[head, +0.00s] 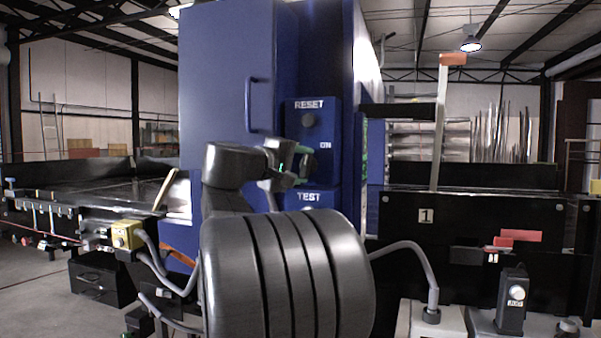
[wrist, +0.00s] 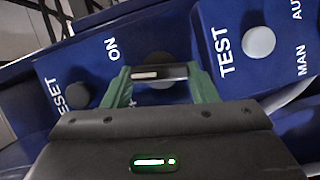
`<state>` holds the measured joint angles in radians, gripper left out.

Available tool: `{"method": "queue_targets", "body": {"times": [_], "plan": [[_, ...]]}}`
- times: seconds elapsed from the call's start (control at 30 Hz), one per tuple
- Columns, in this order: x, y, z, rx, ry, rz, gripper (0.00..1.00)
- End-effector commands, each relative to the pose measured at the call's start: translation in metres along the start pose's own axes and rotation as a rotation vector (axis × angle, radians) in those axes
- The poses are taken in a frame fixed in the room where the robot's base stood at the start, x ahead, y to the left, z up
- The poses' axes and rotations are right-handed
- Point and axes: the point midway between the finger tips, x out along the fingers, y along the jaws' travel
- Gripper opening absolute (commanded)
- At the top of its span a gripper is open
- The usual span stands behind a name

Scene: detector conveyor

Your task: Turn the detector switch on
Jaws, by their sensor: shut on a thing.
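The blue detector cabinet (head: 225,80) carries a panel with RESET, ON and TEST labels. My gripper (head: 303,163) is at this panel, just below the ON label (head: 326,146). In the wrist view, the green fingers of my gripper (wrist: 162,76) stand on either side of the switch's pale bar. The round grey switch (wrist: 152,58) shows behind them, beside the ON label (wrist: 112,49). My gripper is shut on the switch. The fingers hide part of the switch, and its exact turn angle is hard to tell.
The RESET button (head: 308,120) is above my gripper and the TEST button (wrist: 258,41) is below it. A cabinet handle (head: 252,105) sticks out to the left. Black conveyors (head: 480,215) run on both sides. An orange-topped post (head: 441,120) stands at right.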

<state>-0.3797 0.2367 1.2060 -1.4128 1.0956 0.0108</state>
Motion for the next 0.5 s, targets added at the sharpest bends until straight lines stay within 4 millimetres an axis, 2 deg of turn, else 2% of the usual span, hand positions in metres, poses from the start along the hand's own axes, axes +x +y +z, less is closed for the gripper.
{"method": "queue_targets", "body": {"times": [0.5], "plan": [[0.0006, 0.0017, 0.0009, 0.396, -0.002, -0.167, 0.3]]}}
